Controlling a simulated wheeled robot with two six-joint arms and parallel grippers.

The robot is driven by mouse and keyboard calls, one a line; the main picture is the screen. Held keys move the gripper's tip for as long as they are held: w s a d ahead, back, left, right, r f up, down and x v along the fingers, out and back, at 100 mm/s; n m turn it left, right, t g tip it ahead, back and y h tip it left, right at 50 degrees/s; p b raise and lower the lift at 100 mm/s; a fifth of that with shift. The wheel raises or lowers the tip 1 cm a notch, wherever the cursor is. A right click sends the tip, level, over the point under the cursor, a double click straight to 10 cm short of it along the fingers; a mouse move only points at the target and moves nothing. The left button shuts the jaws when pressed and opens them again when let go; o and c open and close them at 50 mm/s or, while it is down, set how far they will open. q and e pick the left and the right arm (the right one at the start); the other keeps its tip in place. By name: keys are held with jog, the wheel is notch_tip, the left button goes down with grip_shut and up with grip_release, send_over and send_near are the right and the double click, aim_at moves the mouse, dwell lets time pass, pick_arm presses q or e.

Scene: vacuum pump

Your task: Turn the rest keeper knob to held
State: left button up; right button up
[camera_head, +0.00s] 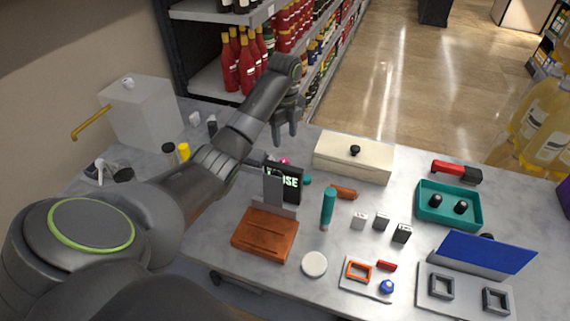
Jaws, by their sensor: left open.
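No label shows which part is the rest keeper knob. One candidate is the small blue knob (387,286) on a pale plate (362,290) at the front, beside an orange square frame (359,270) and a red piece (387,265). Another is the black knob (355,150) on top of the cream box (345,165) at the back. My left gripper (286,138) is open and empty, fingers pointing down, over the back of the table left of the cream box. It is well away from the blue knob. My right gripper is not in view.
A brown block (262,238), dark sign (286,182) and teal bottle (328,207) stand mid-table. Small grey blocks (381,221), a teal tray (432,216) and a blue panel (483,252) are to the right. A white tank (143,115) is at left.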

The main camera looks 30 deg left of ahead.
aim_at(285, 160)
pick_arm(q)
notch_tip(285, 160, down, 8)
jog(key=shift+r+p, duration=0.1)
jog(key=shift+p, duration=0.7)
jog(key=shift+f, duration=0.65)
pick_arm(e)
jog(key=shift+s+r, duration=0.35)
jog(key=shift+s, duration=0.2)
